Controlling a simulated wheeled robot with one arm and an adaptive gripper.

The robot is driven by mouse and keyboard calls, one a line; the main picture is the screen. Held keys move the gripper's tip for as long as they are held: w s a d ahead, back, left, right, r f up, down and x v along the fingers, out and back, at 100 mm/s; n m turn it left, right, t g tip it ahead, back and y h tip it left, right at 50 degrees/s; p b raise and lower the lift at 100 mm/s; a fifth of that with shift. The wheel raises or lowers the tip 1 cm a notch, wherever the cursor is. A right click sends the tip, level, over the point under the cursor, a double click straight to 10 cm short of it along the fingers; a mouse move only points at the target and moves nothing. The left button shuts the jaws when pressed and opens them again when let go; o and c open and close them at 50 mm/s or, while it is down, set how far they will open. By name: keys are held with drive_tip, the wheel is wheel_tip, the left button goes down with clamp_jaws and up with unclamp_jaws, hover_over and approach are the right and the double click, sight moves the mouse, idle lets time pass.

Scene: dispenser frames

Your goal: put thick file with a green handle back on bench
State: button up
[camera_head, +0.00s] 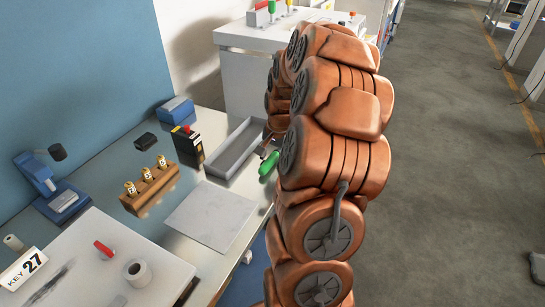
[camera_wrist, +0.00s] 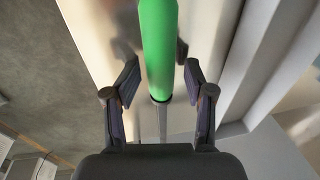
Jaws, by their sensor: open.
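The file's green handle (camera_head: 268,163) shows at the right edge of the metal-topped bench (camera_head: 188,235), just left of my arm, which hides much of what lies beyond. In the wrist view the green handle (camera_wrist: 158,48) runs down the middle, with a thin grey shaft below it towards my palm. My gripper (camera_wrist: 159,70) is open, with one finger on each side of the file. Gaps show between the fingers and the file. In the head view my gripper is mostly hidden behind my arm. Whether the file touches the bench is unclear.
A grey tray (camera_head: 207,171) lies behind the handle, and a flat pale plate (camera_head: 189,217) lies in front. A wooden block with several yellow pieces (camera_head: 150,188), a blue box (camera_head: 174,106) and a blue microscope-like device (camera_head: 40,180) stand left. Open floor lies right.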

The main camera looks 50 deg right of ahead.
wheel_tip(320, 180, up, 12)
drive_tip(key=s+b, duration=0.2)
drive_tip(key=b, duration=0.2)
drive_tip(key=s+a+n+g, duration=0.15)
drive_tip(key=a+n, duration=0.25)
drive_tip(key=a, duration=0.6)
drive_tip(key=s+a+n, duration=0.3)
drive_tip(key=a, duration=0.8)
drive_tip(key=s+a+f+n+g, duration=0.1)
drive_tip(key=s+a+f+n, duration=0.2)
drive_tip(key=s+a, duration=0.2)
drive_tip(key=s+a+f+n+g, duration=0.1)
drive_tip(key=s+a+f+n, duration=0.2)
drive_tip(key=s, duration=0.9)
drive_tip(key=a+n, duration=0.1)
drive_tip(key=a, duration=0.2)
drive_tip(key=shift+a+f+n, duration=0.15)
drive_tip(key=shift+a+n, duration=0.15)
drive_tip(key=shift+s+p, duration=0.1)
drive_tip(key=shift+p, duration=0.2)
drive_tip(key=shift+r+p, duration=0.3)
drive_tip(key=shift+r, duration=0.1)
